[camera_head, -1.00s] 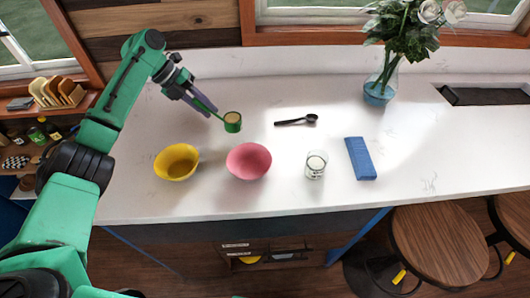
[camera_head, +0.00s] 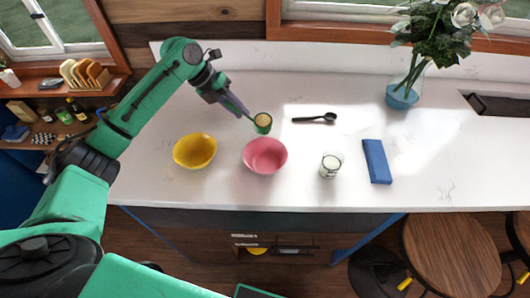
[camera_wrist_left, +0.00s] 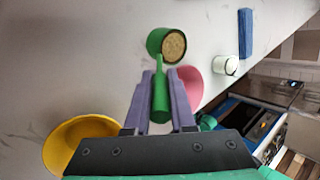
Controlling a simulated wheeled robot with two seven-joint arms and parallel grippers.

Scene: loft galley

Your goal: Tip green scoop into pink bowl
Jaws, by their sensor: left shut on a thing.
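The green scoop (camera_head: 263,122) has a round cup filled with a tan, grainy material. My left gripper (camera_head: 244,111) is shut on its handle, and the cup sits just behind the pink bowl (camera_head: 265,158) in the head view. In the left wrist view the scoop's cup (camera_wrist_left: 160,44) lies beyond the fingertips, with its handle between the two purple fingers (camera_wrist_left: 160,88). The pink bowl (camera_wrist_left: 191,83) is partly hidden behind the gripper there. The bowl looks empty in the head view. My right gripper is not in view.
A yellow bowl (camera_head: 195,151) stands left of the pink bowl. A glass with white contents (camera_head: 330,165) and a blue block (camera_head: 377,161) are to the right. A black spoon (camera_head: 315,118) lies behind them. A flower vase (camera_head: 402,93) stands at the back right.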

